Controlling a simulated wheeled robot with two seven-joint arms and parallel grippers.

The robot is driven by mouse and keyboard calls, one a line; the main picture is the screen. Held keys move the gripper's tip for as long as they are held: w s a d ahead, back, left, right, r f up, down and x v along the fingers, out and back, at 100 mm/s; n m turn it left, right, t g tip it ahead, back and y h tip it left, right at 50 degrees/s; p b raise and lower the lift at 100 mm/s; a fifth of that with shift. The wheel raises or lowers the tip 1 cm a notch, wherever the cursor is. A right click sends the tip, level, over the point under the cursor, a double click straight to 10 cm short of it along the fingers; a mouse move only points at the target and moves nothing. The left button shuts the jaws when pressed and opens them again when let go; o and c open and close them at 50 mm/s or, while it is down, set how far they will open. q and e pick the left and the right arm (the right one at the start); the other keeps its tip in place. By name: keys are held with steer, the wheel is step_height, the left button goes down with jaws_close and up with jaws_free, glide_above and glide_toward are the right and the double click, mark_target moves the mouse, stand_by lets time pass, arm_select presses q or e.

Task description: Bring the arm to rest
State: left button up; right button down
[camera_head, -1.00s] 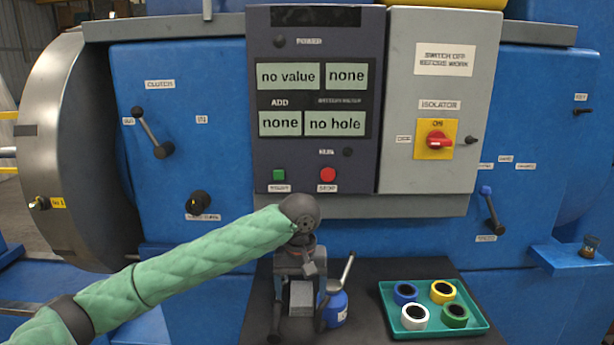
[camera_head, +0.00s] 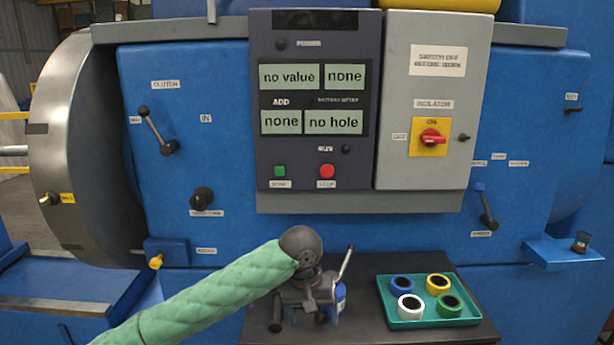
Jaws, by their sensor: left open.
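My left arm, in a green quilted sleeve (camera_head: 205,300), comes in from the lower left and ends in a dark round wrist. Its gripper (camera_head: 298,313) points down over the dark bench, in front of the machine. The jaws are apart and I see nothing held between them. My right gripper is out of view.
A teal tray (camera_head: 478,318) with blue, yellow, white and green rings stands at the bench's right. Behind are a display panel (camera_head: 313,182), a grey isolator box (camera_head: 395,165) with a red switch, and blue machine panels with levers. Bare bench (camera_head: 405,343) shows before the tray.

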arm_select(q)
steer(key=s+f+m+t+h, duration=0.1)
steer(key=s+f+m+h, duration=0.15)
steer(key=s+f, duration=0.65)
steer(key=s+a+f+n+t+y, duration=0.1)
steer(key=s+a+f+y, duration=0.1)
steer(key=s+a+f, duration=0.75)
steer(key=s+a+f+n+t+y, duration=0.1)
steer(key=s+a+f+y, duration=0.1)
steer(key=s+a+f, duration=0.8)
steer(key=s+f, duration=0.2)
steer(key=f, duration=1.1)
steer(key=s+f+g, duration=0.1)
steer(key=s+f, duration=0.2)
steer(key=f, duration=1)
steer(key=s+f+g, duration=0.1)
steer(key=s+f, duration=0.2)
steer(key=f, duration=1)
steer(key=shift+s+a, duration=0.15)
steer(key=shift+s, duration=0.05)
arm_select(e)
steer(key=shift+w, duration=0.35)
arm_select(q)
steer(key=shift+f+h, duration=0.1)
steer(key=shift+h, duration=0.15)
